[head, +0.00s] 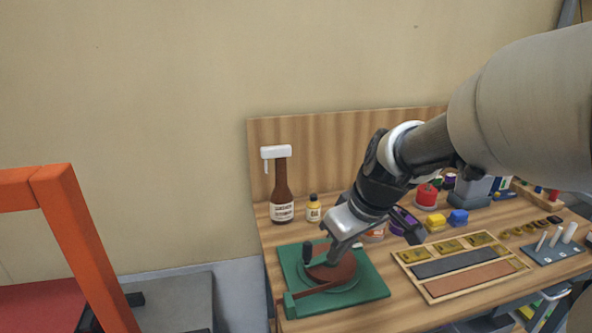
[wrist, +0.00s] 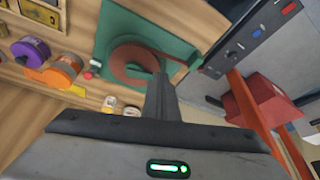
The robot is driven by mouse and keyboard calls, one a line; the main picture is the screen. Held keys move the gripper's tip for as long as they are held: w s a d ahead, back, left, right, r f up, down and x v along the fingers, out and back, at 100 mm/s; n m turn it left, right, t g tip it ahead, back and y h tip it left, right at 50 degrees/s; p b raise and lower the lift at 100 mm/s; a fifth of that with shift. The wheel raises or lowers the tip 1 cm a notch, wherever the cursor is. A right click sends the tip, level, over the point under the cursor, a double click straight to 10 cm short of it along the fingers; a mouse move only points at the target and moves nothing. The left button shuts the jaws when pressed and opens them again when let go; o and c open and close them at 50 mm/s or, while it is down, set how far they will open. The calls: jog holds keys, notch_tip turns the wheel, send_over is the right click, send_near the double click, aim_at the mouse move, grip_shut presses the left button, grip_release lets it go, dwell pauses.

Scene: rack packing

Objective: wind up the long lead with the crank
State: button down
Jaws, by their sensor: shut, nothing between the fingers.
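A green base board (head: 375,287) lies on the left part of the bench and carries a round reel with a reddish-brown lead (head: 338,270) coiled on it. A straight length of lead runs off to a green block (head: 290,303) at the board's front left corner. A black upright knob (head: 307,253), which looks like the crank handle, stands at the reel's left side. My gripper (head: 334,258) is shut and empty, pointing down over the reel. The wrist view shows its closed fingers (wrist: 160,95) in front of the coil (wrist: 133,62); they hide part of it, and contact is unclear.
A compartment tray (head: 440,287) lies to the right, with purple tape (head: 402,218), yellow and blue blocks beyond. An orange frame (head: 75,230) stands at the left.

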aim_at(306, 244)
jog(key=w+a+f, duration=0.3)
jog(key=w+f, duration=0.1)
jog(key=w, duration=0.1)
jog(key=shift+f, duration=0.35)
jog(key=shift+w+a+r+m+p, duration=0.1)
jog(key=shift+a+m+p, duration=0.2)
jog(key=shift+m+p, duration=0.2)
jog(key=shift+w+a+m+h+p, duration=0.3)
jog(key=shift+m+h+p, duration=0.1)
jog(key=shift+m+p, duration=0.2)
jog(key=shift+w+a+m+t, duration=0.25)
jog(key=shift+w+m+t, duration=0.05)
jog(key=shift+m, duration=0.2)
jog(key=shift+w+a, duration=0.35)
jog(key=shift+w, duration=0.35)
